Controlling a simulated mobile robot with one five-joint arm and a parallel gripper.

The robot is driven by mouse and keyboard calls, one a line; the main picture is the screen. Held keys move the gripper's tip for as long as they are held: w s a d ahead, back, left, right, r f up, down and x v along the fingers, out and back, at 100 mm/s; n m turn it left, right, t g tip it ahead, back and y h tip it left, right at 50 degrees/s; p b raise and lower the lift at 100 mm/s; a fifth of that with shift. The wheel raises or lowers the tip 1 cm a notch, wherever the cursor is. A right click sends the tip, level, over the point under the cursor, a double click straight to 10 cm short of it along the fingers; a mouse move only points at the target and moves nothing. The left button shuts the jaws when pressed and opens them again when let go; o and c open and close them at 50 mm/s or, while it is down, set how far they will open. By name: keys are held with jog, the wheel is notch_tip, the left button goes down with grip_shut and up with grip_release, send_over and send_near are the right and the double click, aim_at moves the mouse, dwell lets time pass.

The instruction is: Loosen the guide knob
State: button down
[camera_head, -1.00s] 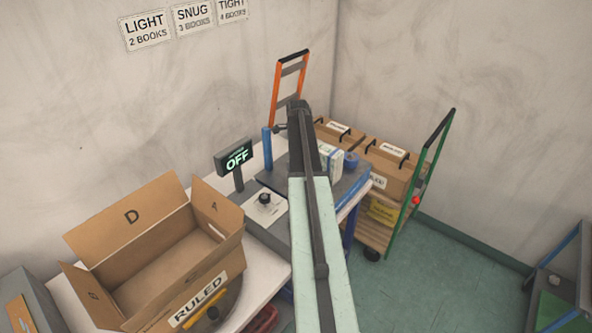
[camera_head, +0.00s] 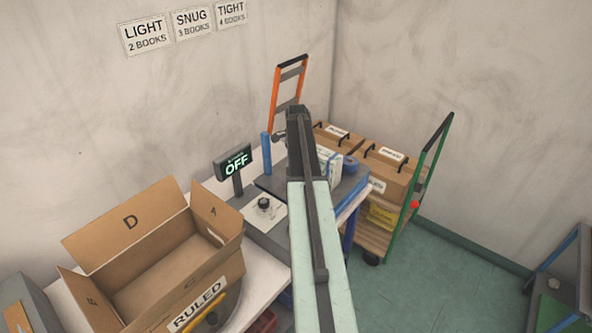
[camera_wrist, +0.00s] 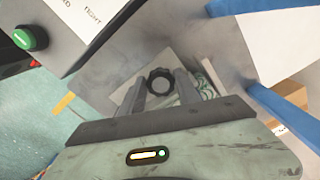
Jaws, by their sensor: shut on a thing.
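In the wrist view, a black lobed knob (camera_wrist: 160,85) with a round centre sits between the two grey fingers of my gripper (camera_wrist: 161,87). The fingers are shut on it from both sides. The knob stands over a grey metal surface (camera_wrist: 190,52). In the head view, my arm covers the gripper and the place where it grips. Blue guide parts (camera_wrist: 285,105) run along the right of the wrist view. A blue post (camera_head: 266,150) shows just left of my arm in the head view.
A dark display (camera_head: 234,163) reads OFF. Beside it is a panel with a black dial (camera_head: 264,204). An open cardboard box (camera_head: 125,222) stands at the left. A loaded cart (camera_head: 385,215) stands at the right.

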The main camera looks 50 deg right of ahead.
jog(key=n, duration=0.7)
jog(key=shift+s, duration=0.15)
jog(key=n, duration=0.4)
jog(key=shift+s+n, duration=0.1)
jog(key=shift+n, duration=0.3)
jog(key=shift+d+n, duration=0.15)
jog(key=shift+n, duration=1.55)
jog(key=c, duration=1.1)
grip_release()
jog(key=shift+c, duration=0.2)
jog(key=shift+r, duration=0.1)
